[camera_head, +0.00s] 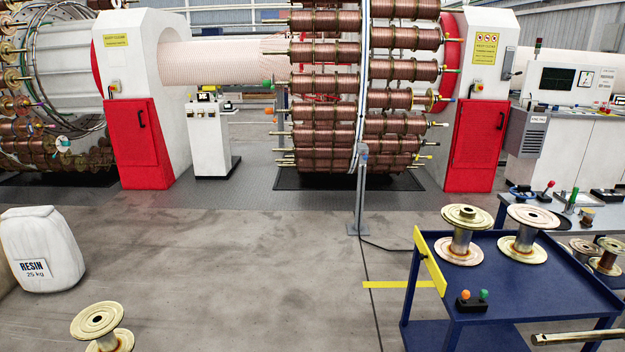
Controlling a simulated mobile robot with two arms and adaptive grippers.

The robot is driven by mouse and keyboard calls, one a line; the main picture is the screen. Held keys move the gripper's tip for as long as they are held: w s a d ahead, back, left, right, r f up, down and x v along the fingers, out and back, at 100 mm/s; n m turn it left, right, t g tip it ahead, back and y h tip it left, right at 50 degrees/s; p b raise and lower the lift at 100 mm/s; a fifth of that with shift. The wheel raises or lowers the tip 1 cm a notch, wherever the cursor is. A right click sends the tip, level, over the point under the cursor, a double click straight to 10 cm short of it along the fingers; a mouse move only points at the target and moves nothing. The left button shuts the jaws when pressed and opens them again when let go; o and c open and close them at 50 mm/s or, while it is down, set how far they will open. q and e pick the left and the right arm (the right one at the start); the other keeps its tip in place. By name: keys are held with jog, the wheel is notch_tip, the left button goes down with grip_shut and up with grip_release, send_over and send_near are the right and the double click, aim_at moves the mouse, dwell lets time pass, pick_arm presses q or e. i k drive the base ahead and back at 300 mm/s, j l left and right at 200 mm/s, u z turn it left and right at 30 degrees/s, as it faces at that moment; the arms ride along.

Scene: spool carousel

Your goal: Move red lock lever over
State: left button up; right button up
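A small lever with a red knob (549,186) stands on a dark base on the blue bench at the right. I cannot tell whether it is the red lock lever. The spool carousel (326,88) stands at the back centre, with stacked copper-wire spools and brass rod ends. Small coloured tips show along its edges, too small to make out as levers. Neither of my grippers is in view.
A blue cart (560,275) at the front right carries two empty spools (464,235) (526,233) and a small box with orange and green knobs (472,300). A metal post (360,190) stands before the carousel. A resin container (42,248) stands left. The centre floor is mostly clear.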

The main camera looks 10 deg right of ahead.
aim_at(552, 182)
jog(key=i+z, duration=0.2)
jog(key=i, duration=0.65)
jog(key=i+j+z, duration=0.15)
jog(key=i, duration=2.75)
jog(key=i+z, duration=0.75)
jog(key=i, duration=0.3)
jog(key=i+j+z, duration=0.4)
jog(key=i+l+z, duration=0.35)
jog(key=i, duration=0.2)
jog(key=i+z, duration=0.35)
jog(key=i, duration=0.15)
